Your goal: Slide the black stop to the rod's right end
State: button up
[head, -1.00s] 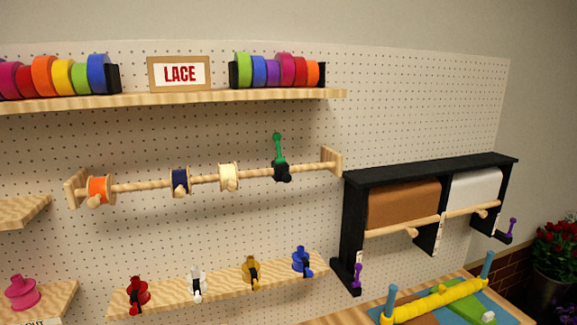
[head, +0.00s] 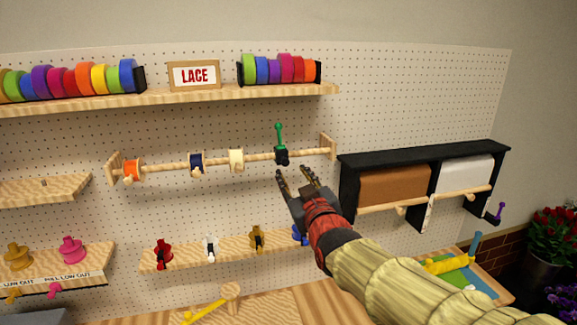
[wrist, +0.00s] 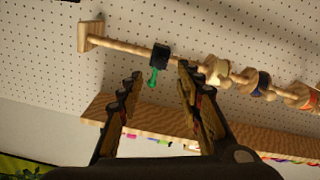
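The black stop (head: 282,156) sits on the wooden rod (head: 262,156), with its green handle (head: 279,135) pointing up. It is right of the cream spool (head: 236,159) and a short gap left of the rod's right end bracket (head: 328,146). My gripper (head: 295,176) is open and empty, just below and slightly right of the stop, apart from it. In the wrist view the stop (wrist: 160,54) and its green handle (wrist: 153,77) show ahead, between and beyond the open fingers (wrist: 158,78). The bracket (wrist: 90,36) is at upper left there.
The rod also holds a navy spool (head: 197,163) and an orange spool (head: 132,171). A lower shelf (head: 190,254) bears several small coloured spools. The black paper-roll rack (head: 424,153) stands to the right. The upper shelf (head: 180,95) holds ribbon rolls.

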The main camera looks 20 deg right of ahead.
aim_at(286, 164)
jog(key=shift+w+p, duration=0.6)
jog(key=shift+w, duration=3.2)
jog(key=shift+c, duration=1.3)
grip_shut()
